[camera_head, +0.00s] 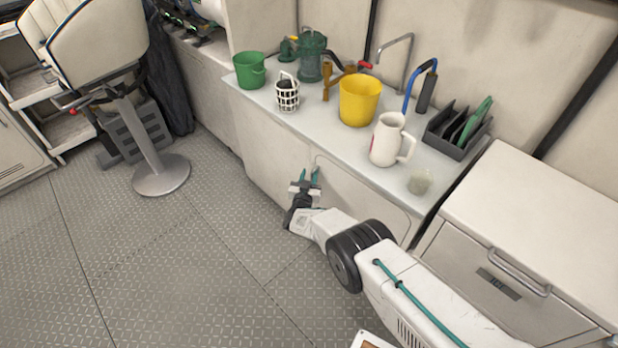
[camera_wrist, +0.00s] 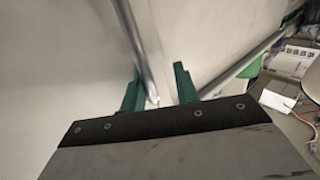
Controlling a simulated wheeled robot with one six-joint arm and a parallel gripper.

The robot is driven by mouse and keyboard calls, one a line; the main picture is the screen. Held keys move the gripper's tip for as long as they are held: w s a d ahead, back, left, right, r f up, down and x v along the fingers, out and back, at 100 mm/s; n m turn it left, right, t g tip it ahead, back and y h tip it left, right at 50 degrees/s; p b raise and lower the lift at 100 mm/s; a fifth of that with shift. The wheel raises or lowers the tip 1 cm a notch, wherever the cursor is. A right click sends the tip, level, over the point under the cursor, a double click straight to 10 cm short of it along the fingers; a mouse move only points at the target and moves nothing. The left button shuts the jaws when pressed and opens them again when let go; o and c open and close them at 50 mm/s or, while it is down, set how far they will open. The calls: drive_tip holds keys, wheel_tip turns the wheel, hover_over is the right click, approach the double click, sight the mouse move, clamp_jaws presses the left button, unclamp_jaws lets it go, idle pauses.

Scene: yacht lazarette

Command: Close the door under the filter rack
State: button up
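The filter rack (camera_head: 441,144) is a dark grey slotted holder with a green plate in it, on the right part of the counter. Below the counter front is a pale door panel (camera_head: 362,200) with a rounded outline; whether it stands slightly ajar cannot be told. Contact with the bar cannot be told.
The white counter (camera_head: 325,127) above holds a green bucket (camera_head: 250,71), a yellow bucket (camera_head: 359,101), a white jug (camera_head: 389,141) and a small basket (camera_head: 287,93). A drawer cabinet (camera_head: 510,280) stands right. A pedestal chair (camera_head: 140,140) stands left; the floor between is clear.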

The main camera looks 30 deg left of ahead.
drive_tip(key=shift+d+f, duration=0.1)
drive_tip(key=shift+d, duration=0.15)
drive_tip(key=v, duration=0.7)
drive_tip(key=shift+s, duration=0.35)
